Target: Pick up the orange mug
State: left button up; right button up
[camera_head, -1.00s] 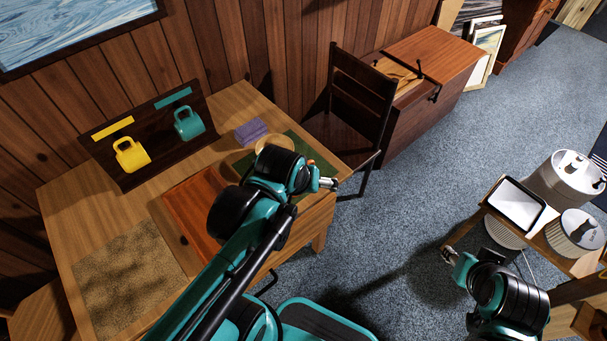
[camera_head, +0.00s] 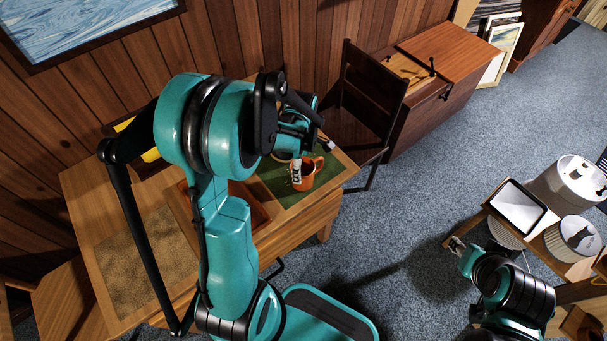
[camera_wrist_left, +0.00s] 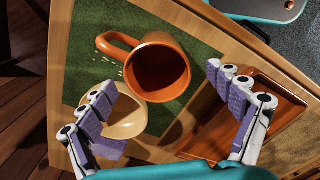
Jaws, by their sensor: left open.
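The orange mug (camera_head: 308,174) stands on a green mat (camera_head: 270,184) at the table's right end, partly hidden by my left gripper. My left gripper (camera_head: 311,157) is open beside the mug. In the left wrist view, the mug (camera_wrist_left: 162,72) shows its open top, with its handle pointing left. The purple-padded fingers of my left gripper (camera_wrist_left: 163,82) are spread to either side of the mug, and it is not gripped. My right gripper (camera_head: 456,244) is far off at the lower right, too small to tell whether open or shut.
A pale bowl (camera_wrist_left: 122,120) sits close to the mug, near one finger. A reddish-brown tray (camera_wrist_left: 282,98) lies on the other side. A chair (camera_head: 371,90) stands just beyond the table (camera_head: 165,285). My left arm hides much of the table.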

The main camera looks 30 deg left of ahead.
pick_arm(q)
jog(key=f, duration=0.1)
jog(key=f+b, duration=0.1)
jog(key=f, duration=0.1)
jog(key=f+b, duration=0.1)
jog(key=f, duration=0.1)
jog(key=shift+w+d, duration=0.1)
jog(key=shift+w, duration=0.15)
jog(key=shift+r, duration=0.1)
jog(key=c, duration=1.5)
jog(key=shift+c, duration=0.2)
jog(key=shift+r, duration=0.1)
